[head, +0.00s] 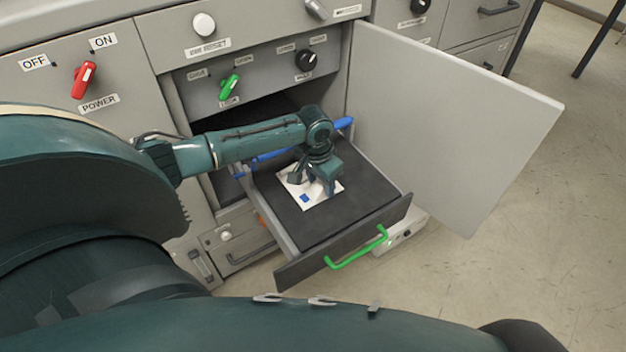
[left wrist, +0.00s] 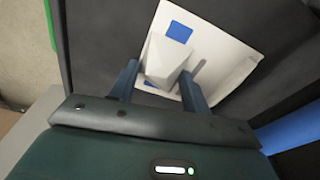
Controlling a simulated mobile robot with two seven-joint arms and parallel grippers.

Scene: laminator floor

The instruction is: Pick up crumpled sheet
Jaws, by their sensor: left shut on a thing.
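The crumpled sheet (head: 316,202) is white with a blue patch and lies on the dark floor of the pulled-out drawer (head: 345,222). It also shows in the left wrist view (left wrist: 215,50), with a raised fold standing up from it. My left gripper (head: 313,183) reaches down over the sheet. In the left wrist view its two fingers (left wrist: 158,88) are shut on the raised fold of the sheet. The fingers hide part of the sheet in the head view. My right gripper is not in view.
A grey door (head: 450,120) stands open to the right of the drawer. The drawer front has a green handle (head: 357,248). A blue bar (head: 343,123) runs behind my left wrist. A red power switch (head: 84,79) and a green switch (head: 229,86) sit on the panels.

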